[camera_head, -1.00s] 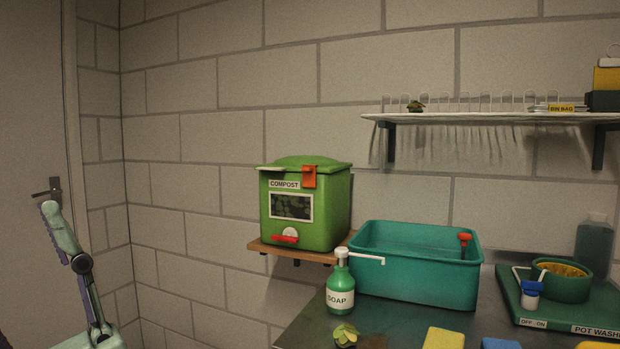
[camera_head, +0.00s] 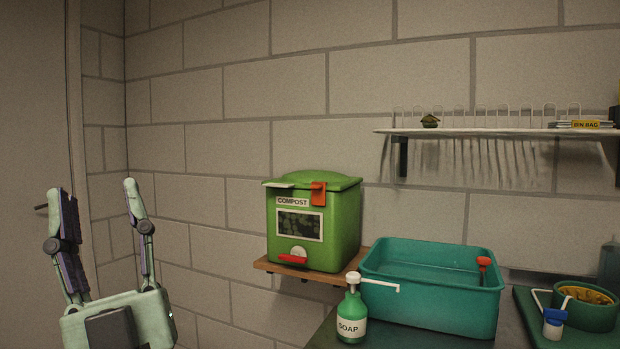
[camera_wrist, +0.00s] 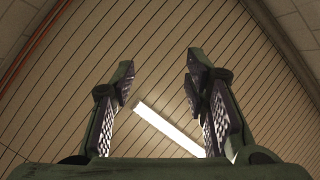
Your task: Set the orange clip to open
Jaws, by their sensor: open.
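The orange clip (camera_head: 318,194) is at the upper front edge of the green compost bin (camera_head: 345,232), over the rim of its lid, to the right of the COMPOST label. The bin stands on a small wooden wall shelf (camera_head: 305,274). My gripper (camera_head: 93,190) is at the left of the head view, pointing up, with its fingers wide apart and nothing between them. It is well to the left of the bin and clip. The wrist view shows the open fingers (camera_wrist: 160,85) against the ceiling and a light strip; the clip is not in that view.
A red lever (camera_head: 292,259) sits low on the bin's front. A soap bottle (camera_head: 351,318) and a teal basin (camera_head: 432,304) stand right of the bin on the counter. A wall shelf (camera_head: 470,131) hangs above. The wall between gripper and bin is clear.

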